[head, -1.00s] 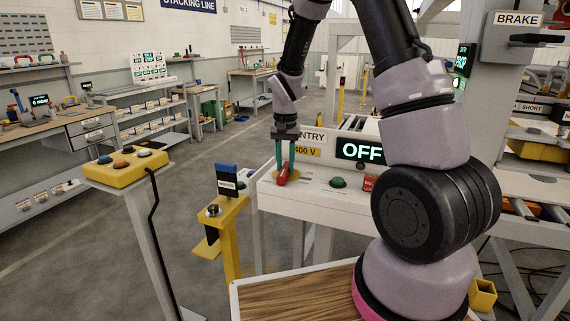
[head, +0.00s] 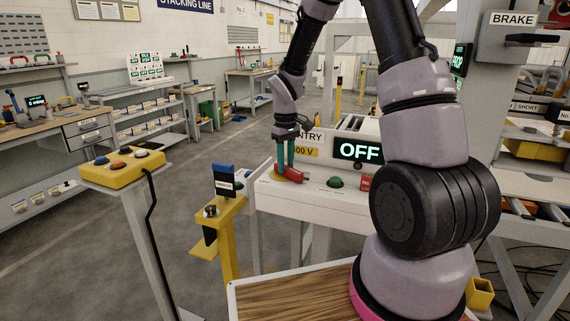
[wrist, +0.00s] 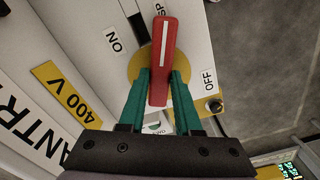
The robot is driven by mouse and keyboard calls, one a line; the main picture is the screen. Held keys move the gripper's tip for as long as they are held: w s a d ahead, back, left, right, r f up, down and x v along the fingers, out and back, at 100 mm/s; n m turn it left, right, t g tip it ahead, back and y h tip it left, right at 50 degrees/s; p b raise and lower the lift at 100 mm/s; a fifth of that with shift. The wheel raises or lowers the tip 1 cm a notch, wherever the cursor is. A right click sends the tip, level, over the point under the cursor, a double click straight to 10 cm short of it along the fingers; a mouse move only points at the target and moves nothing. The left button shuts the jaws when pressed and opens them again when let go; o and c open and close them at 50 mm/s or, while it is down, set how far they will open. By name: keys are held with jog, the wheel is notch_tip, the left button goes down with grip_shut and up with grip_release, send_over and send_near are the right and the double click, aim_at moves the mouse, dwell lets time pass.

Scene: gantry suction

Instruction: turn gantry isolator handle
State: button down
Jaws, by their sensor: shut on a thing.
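The red isolator handle (wrist: 164,40) with a white line sits on a round yellow plate (wrist: 138,62) on the white gantry panel. My gripper's teal fingers (wrist: 160,78) are shut on the handle, one on each side, in the wrist view. The handle's far end points to the top of that picture, between the ON label (wrist: 113,43) and the OFF label (wrist: 209,79). In the head view the handle (head: 293,178) lies under my gripper (head: 285,168), its visible end pointing right. The gantry display (head: 359,151) reads OFF.
A green button (head: 335,182) and a red block (head: 366,184) sit on the panel right of the handle. A yellow post with a blue-topped tag (head: 224,182) stands left of it. A yellow button box (head: 124,168) stands further left.

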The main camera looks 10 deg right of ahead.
aim_at(287, 166)
jog(key=n, duration=0.5)
jog(key=shift+w+d, duration=0.2)
dwell(0.6)
jog(key=c, duration=0.6)
grip_release()
notch_tip(287, 166, up, 11)
